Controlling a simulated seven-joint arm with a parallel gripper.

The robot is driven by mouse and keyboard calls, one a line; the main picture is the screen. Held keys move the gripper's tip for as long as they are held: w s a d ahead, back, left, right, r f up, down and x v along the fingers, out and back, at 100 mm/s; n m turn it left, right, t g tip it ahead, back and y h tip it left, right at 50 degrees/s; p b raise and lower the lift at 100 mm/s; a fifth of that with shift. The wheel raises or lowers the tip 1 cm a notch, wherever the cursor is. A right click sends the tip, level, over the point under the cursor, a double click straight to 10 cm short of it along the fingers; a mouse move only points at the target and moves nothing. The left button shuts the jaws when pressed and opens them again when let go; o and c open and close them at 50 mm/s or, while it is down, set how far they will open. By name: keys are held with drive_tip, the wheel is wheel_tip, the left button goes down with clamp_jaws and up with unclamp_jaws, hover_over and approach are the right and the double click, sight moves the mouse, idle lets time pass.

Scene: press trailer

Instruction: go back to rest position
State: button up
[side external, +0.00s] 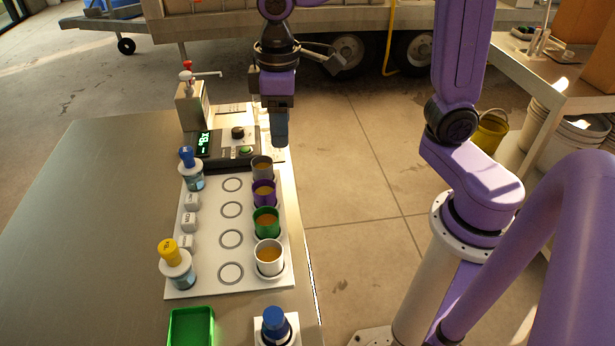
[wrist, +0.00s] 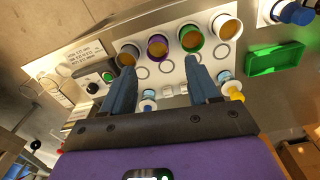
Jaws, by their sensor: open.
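My gripper (side external: 280,132) is in the air above the back right part of the bench, near the control box. In the wrist view its two blue fingers (wrist: 162,90) are spread apart with nothing held between them. Below it, the white board (side external: 210,282) carries a row of cups with amber liquid: a grey cup (side external: 262,173), a purple cup (side external: 264,200), a green cup (side external: 266,229) and a white cup (side external: 269,268). The cups stand upright along the board's right side, apart from my gripper.
The control box (side external: 215,150) with a lit display stands behind the board. A blue-topped bottle (side external: 192,180) and a yellow-topped bottle (side external: 176,273) stand at the board's left. A green tray (side external: 191,326) and another blue-topped item (side external: 275,325) are in front. The bench's left side is clear.

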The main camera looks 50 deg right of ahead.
drive_tip(key=s+d+f+n, duration=0.2)
drive_tip(key=s+d, duration=0.1)
drive_tip(key=s, duration=0.6)
drive_tip(key=s+d+f+n, duration=0.3)
drive_tip(key=s+d, duration=0.1)
drive_tip(key=s, duration=0.5)
drive_tip(key=shift+s, duration=0.2)
